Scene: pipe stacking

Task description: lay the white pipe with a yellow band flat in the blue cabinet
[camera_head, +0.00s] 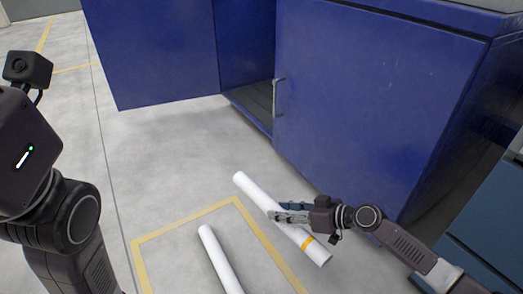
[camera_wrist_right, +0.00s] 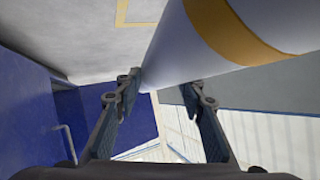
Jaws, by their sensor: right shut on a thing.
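The white pipe with a yellow band (camera_head: 254,192) is held by my right gripper (camera_head: 280,211) in the head view. It slants from upper left to lower right, with the band near its lower right end. In the right wrist view the pipe (camera_wrist_right: 210,40) lies at the fingertips of the gripper (camera_wrist_right: 165,85), its band at the upper right. The blue cabinet (camera_head: 370,90) stands behind. Its left door (camera_head: 160,50) is swung open, showing a dark interior (camera_head: 255,100); its right door with a handle is shut. My left arm is at the left; its fingers are not in view.
Another white pipe (camera_head: 219,258) lies at the bottom, inside a yellow outline (camera_head: 188,218) on the grey floor. The floor between this outline and the cabinet is clear. A blue-grey unit (camera_head: 490,225) stands at the right edge.

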